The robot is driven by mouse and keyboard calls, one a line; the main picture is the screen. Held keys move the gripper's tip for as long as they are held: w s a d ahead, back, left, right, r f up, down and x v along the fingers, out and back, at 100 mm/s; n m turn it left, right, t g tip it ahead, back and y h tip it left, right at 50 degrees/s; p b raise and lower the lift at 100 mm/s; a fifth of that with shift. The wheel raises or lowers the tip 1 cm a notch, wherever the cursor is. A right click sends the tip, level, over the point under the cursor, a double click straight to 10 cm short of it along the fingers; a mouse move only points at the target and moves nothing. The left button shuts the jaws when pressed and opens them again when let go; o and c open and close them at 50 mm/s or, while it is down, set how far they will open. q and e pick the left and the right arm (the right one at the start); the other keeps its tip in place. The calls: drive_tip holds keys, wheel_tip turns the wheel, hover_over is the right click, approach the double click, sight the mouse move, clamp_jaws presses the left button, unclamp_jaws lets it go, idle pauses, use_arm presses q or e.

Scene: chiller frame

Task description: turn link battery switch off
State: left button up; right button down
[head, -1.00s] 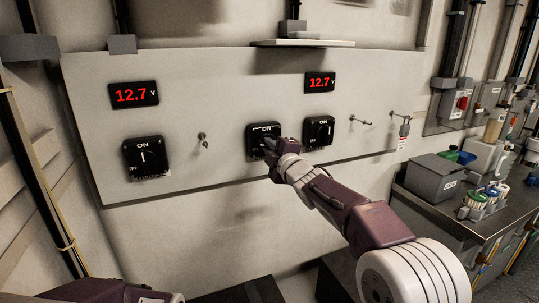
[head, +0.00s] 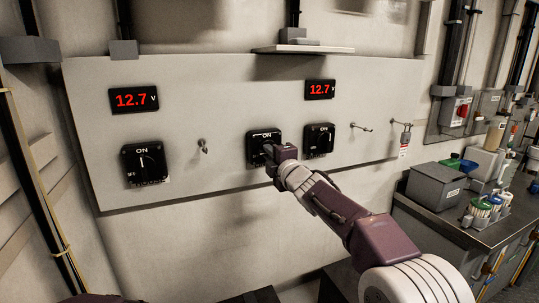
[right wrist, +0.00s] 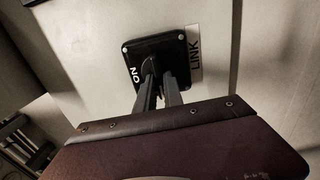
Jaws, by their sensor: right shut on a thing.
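The link battery switch (head: 254,156) is the middle black rotary switch on the pale wall panel, with ON at its top. It also shows in the right wrist view as a black square plate (right wrist: 176,48) beside a LINK label (right wrist: 195,58). My right gripper (head: 270,151) reaches it from the lower right. In the right wrist view its two fingers (right wrist: 158,80) are shut on the switch's knob (right wrist: 150,66). The fingers hide much of the knob, so I cannot tell its exact angle. My left gripper is out of view.
Similar black switches sit to the left (head: 145,164) and right (head: 319,140). Two red displays (head: 134,99) (head: 320,89) read 12.7 V. Hooks (head: 202,146) stick out of the panel. A bench (head: 440,217) with a grey box (head: 435,187) stands at the right.

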drive_tip(key=c, duration=1.5)
unclamp_jaws()
drive_tip(key=shift+o, duration=0.2)
drive_tip(key=shift+s, duration=0.1)
drive_tip(key=b+v, duration=0.2)
drive_tip(key=v, duration=0.7)
